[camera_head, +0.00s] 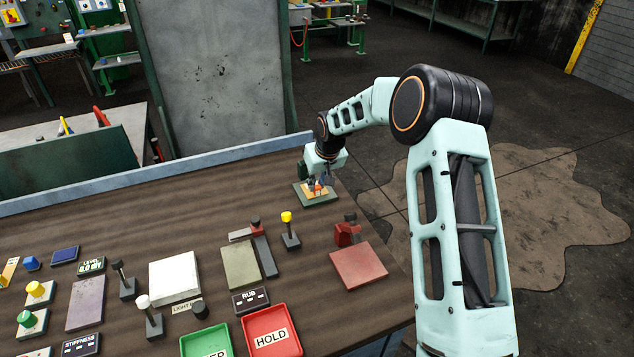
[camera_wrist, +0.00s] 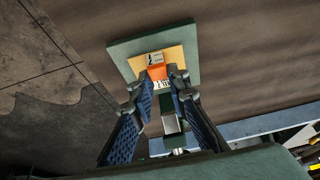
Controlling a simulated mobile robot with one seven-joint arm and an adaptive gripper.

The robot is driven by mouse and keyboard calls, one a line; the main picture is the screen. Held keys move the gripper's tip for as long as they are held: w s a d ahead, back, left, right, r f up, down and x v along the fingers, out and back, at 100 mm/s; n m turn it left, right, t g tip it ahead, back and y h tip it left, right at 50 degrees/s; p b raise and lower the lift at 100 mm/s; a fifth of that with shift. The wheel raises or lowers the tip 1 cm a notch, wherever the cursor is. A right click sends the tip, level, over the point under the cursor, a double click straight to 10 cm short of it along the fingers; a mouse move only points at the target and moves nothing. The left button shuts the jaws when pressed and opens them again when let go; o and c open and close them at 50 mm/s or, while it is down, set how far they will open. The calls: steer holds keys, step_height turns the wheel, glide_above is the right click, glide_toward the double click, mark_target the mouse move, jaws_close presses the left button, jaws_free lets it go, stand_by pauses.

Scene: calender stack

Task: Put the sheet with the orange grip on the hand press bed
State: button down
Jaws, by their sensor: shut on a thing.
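The sheet (camera_wrist: 178,56) is a small tan plate with a printed label and an orange grip (camera_wrist: 157,72). It lies on or just over a dark green square pad (camera_head: 304,200) at the table's far right corner. My gripper (camera_head: 317,182) reaches down over it. In the wrist view my gripper's fingers (camera_wrist: 157,82) are on both sides of the orange grip, shut on it. A red plate (camera_head: 358,266) with a red, black-knobbed device (camera_head: 347,231) behind it lies nearer on the right. No label shows which station is the hand press.
An olive plate (camera_head: 240,266) with a grey and red arm, a yellow-knobbed lever (camera_head: 288,230), a white block (camera_head: 174,278) and a red HOLD tray (camera_head: 271,333) stand on the table. Bare wood lies between the green pad and the red plate. The table edge is close on the right.

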steer(key=shift+f, duration=0.25)
steer(key=c, duration=1.8)
jaws_free()
steer(key=shift+r, duration=0.1)
steer(key=shift+c, duration=0.2)
steer(key=shift+r, duration=0.15)
steer(key=shift+r, duration=0.2)
steer(key=b+v, duration=0.1)
steer(key=v, duration=1)
steer(key=shift+s+r, duration=0.2)
steer(key=shift+r, duration=0.15)
steer(key=shift+d, duration=0.1)
